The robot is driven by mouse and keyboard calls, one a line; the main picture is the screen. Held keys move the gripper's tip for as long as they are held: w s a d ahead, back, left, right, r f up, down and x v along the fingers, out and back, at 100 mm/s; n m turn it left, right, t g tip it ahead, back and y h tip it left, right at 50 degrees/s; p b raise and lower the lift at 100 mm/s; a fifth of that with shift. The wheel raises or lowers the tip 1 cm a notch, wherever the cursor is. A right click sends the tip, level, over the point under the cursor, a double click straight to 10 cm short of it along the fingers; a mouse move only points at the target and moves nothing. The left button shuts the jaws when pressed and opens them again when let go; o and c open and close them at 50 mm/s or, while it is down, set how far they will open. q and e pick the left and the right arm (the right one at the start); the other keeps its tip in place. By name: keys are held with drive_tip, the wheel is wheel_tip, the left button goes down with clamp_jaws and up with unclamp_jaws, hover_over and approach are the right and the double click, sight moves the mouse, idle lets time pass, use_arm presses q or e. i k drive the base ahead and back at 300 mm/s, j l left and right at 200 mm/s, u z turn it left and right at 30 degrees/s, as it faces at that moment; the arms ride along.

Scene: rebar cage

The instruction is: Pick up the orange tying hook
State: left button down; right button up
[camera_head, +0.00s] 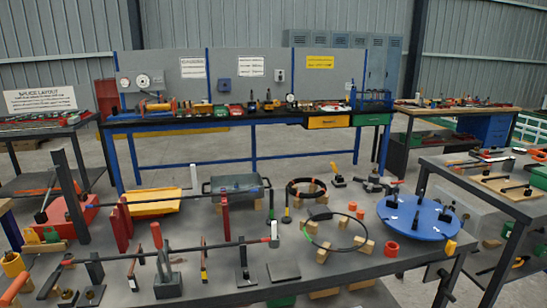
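Slim upright tools with orange or red handles stand on the near grey table (330,268). One thin orange-handled tool (203,260) is at the front, left of centre, and another orange-handled tool (132,272) is further left. A thicker red-handled tool (157,238) rises beside a dark block (167,285). They are too small to tell which is the orange tying hook. Neither of my grippers shows in this view.
A long dark bar (190,248) runs across the near table. Rings on wooden blocks (322,253), a blue disc (415,217), a yellow tray (155,201) and a dark green toolbox (237,186) crowd it. A blue-framed workbench (240,119) stands behind. Side tables flank both sides.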

sight(5, 300)
drive_tip(key=u, duration=1.65)
